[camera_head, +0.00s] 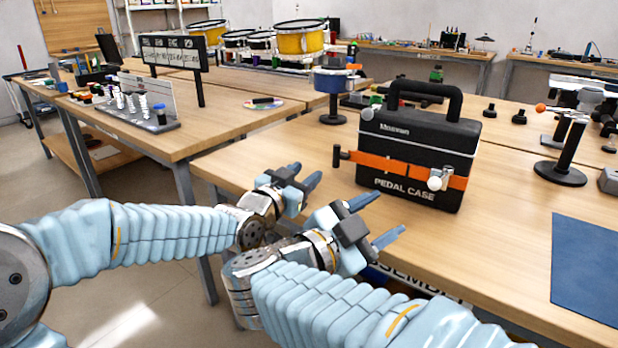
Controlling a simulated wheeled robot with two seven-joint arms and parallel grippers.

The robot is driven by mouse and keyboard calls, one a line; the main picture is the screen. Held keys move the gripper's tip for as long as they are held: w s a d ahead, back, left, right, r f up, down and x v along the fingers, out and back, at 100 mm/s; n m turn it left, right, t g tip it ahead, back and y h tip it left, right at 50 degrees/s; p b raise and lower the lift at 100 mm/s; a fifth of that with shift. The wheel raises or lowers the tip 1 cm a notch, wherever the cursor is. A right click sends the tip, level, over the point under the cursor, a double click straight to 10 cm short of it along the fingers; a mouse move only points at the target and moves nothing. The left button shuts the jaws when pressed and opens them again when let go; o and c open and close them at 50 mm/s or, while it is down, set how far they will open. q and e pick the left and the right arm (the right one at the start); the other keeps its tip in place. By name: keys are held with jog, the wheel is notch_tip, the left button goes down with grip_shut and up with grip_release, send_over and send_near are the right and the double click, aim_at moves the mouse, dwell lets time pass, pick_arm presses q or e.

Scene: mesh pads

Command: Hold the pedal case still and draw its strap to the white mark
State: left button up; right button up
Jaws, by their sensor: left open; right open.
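The pedal case (417,146) is a black box with a top handle, standing upright on the wooden table. I cannot make out a separate white mark on the strap. My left gripper (309,176) is open and empty, left of the case near the table's front edge. My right gripper (382,218) is open and empty, in front of the case's lower left. Neither touches the case.
A black stand (560,172) with an orange ball is right of the case, and a blue mat (588,268) lies at the front right. A blue drum-like piece on a stand (333,82) is behind left. Bare tabletop lies left of the case.

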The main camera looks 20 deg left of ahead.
aim_at(431, 186)
jog(key=x, duration=1.4)
jog(key=shift+s, duration=0.1)
grip_shut()
dwell(0.9)
jog(key=c, duration=0.7)
grip_release()
grip_shut()
jog(key=shift+f, duration=0.3)
dwell(0.7)
